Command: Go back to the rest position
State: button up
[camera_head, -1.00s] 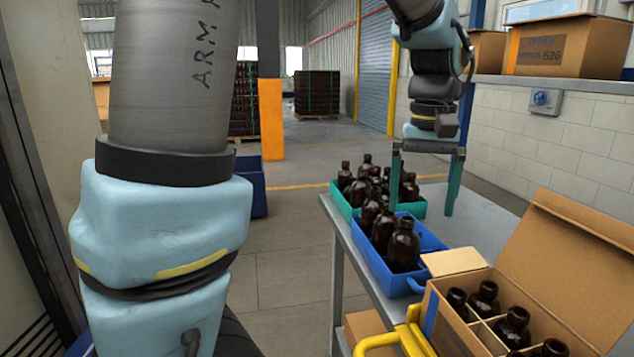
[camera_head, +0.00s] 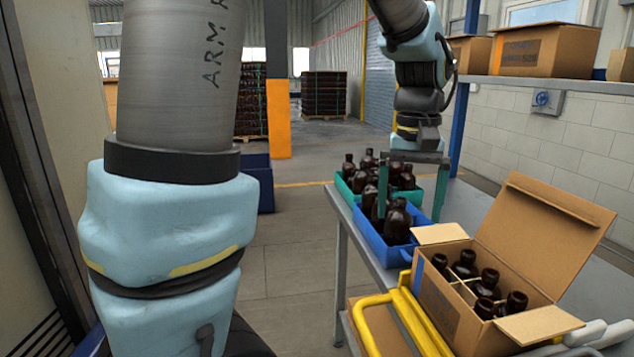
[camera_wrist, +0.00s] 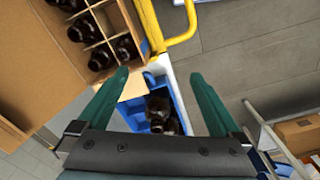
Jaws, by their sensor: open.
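My gripper (camera_head: 411,190) is open and empty, with its two green fingers pointing down over the blue crate. It also shows in the wrist view (camera_wrist: 160,82), its fingers spread wide with nothing between the tips. Below it, the blue crate (camera_head: 378,249) holds several dark amber bottles (camera_head: 398,222). One finger overlaps those bottles in the head view, and I cannot tell the exact gap. The blue crate (camera_wrist: 178,97) also shows in the wrist view, partly hidden by the gripper.
An open cardboard box (camera_head: 440,305) with bottles in dividers stands on the table's near end, beside a yellow handle (camera_head: 375,303). A green crate (camera_head: 345,190) with bottles stands behind the blue one. Boxes (camera_head: 545,48) sit on the shelf at right. The floor (camera_head: 290,240) left of the table is clear.

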jog(key=a+f, duration=0.5)
jog(key=a, duration=0.6)
jog(key=a+f+n+t, duration=0.1)
jog(key=a+f, duration=0.5)
jog(key=a, duration=0.5)
jog(key=shift+a+f+n, duration=0.2)
jog(key=shift+a+n, duration=0.1)
